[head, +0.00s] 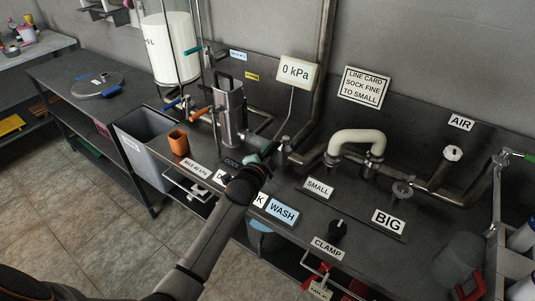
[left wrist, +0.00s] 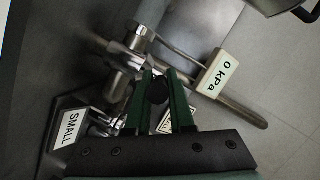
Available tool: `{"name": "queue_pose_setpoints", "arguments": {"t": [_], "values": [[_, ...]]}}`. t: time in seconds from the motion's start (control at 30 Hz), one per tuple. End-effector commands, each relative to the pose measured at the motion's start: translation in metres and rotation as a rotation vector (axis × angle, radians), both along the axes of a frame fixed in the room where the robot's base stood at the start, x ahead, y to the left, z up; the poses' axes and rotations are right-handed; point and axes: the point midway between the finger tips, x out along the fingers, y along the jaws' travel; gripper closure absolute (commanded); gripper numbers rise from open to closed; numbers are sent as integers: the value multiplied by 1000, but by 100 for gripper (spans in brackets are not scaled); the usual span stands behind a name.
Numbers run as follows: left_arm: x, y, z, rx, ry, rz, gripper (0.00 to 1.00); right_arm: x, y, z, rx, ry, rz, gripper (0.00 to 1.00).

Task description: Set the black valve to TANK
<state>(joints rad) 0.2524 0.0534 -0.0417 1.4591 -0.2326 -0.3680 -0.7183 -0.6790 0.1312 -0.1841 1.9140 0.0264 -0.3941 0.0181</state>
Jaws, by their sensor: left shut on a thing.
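My left arm reaches in from the lower left in the head view, and its gripper (head: 266,158) is over the front of the bench. In the left wrist view the two dark green fingers (left wrist: 157,98) are shut on a black rounded part (left wrist: 157,90), which looks like the black valve's handle. In the head view my gripper and wrist hide the valve. A white label ending in K (head: 259,201), partly covered by my arm, sits beside the blue WASH label (head: 282,211). The handle's pointing direction cannot be told. My right gripper is not in view.
A steel canister (head: 230,112) and an orange cup (head: 178,142) stand left of my gripper. The 0 kPa gauge (head: 297,72) hangs behind.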

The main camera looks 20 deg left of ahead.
Motion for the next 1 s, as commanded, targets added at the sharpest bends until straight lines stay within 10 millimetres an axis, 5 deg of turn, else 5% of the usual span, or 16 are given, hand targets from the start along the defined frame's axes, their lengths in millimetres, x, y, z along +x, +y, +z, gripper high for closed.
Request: {"name": "queue_pose_setpoints", "arguments": {"t": [0.83, 0.87, 1.0], "values": [[3, -3, -2, -1, 5, 59, 100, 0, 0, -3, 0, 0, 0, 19], [3, -3, -2, -1, 5, 59, 78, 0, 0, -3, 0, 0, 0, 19], [3, -3, -1, -1, 3, 58, 62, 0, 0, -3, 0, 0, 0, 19]]}}
